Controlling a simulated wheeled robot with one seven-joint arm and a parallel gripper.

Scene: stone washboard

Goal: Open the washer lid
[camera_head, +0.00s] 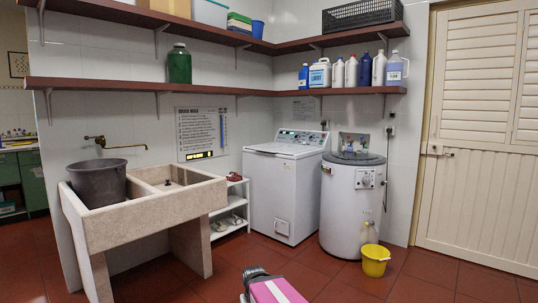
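The washer (284,198) is a white top-loading machine against the back wall, near the middle of the head view. Its lid (284,149) lies flat and looks shut, in front of a raised control panel (302,137) with buttons and a dial. A part of my own body, dark and pink, shows at the bottom edge, on the near side of the washer and well apart from it. No gripper fingers can be made out.
A white round machine (350,208) stands close right of the washer, with a yellow bucket (375,261) before it. A shoe rack (232,208) and stone sink (145,215) stand left. Shelves (240,88) hang above. The red tiled floor (215,272) before the washer is mostly clear.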

